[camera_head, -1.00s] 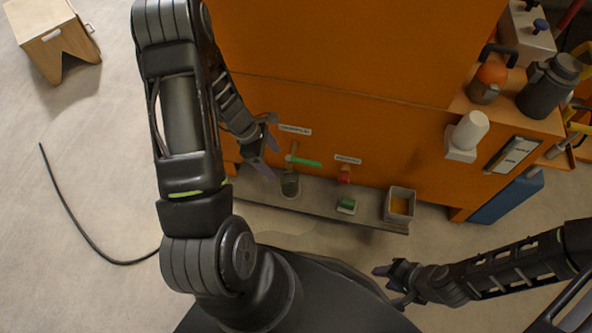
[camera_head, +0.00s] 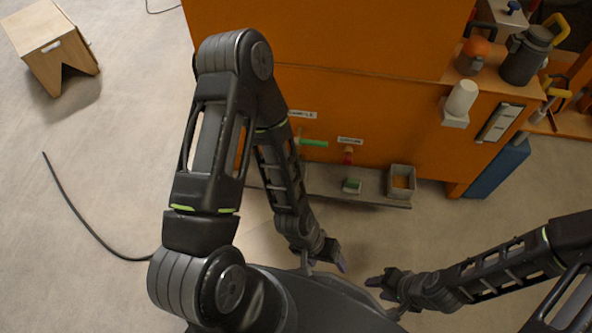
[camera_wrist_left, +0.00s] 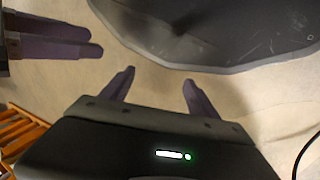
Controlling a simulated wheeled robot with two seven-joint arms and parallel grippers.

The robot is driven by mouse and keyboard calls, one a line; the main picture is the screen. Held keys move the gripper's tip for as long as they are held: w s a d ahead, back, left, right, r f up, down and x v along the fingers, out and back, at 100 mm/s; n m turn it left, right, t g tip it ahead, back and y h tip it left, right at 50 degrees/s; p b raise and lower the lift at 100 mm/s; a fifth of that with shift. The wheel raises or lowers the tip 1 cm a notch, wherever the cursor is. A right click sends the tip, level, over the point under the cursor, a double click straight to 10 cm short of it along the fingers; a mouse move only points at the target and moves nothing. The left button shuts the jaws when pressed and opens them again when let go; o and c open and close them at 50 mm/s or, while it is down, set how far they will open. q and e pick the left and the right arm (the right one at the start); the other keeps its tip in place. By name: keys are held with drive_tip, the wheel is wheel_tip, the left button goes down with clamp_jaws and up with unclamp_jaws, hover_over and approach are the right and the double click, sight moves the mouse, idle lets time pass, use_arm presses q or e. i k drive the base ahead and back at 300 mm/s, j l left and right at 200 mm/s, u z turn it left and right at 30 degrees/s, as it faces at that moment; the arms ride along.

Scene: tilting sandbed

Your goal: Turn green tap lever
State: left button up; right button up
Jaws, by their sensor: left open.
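The green tap lever (camera_head: 313,142) sits on the orange cabinet front in the head view, under a white label. It points right, roughly level. The rest of its tap is partly hidden by my left arm. My left gripper (camera_head: 336,266) is open and empty, low in front of my body and well away from the lever. It also shows in the left wrist view (camera_wrist_left: 159,88), its two fingers apart over pale floor.
A red tap (camera_head: 348,156) is right of the green lever. Below, a grey shelf (camera_head: 325,190) carries a green block (camera_head: 351,186) and a grey bin (camera_head: 402,183). A white fixture (camera_head: 458,104) juts out at right. A wooden stool (camera_head: 50,45) stands far left. Floor in front is clear.

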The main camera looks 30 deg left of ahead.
sight(298, 141)
drive_tip(key=k+l, duration=0.2)
drive_tip(key=l, duration=0.15)
drive_tip(key=k+l, duration=0.15)
drive_tip(key=l, duration=0.2)
drive_tip(key=k+l, duration=0.2)
drive_tip(key=l, duration=0.15)
drive_tip(key=k+l, duration=0.2)
drive_tip(key=l, duration=0.15)
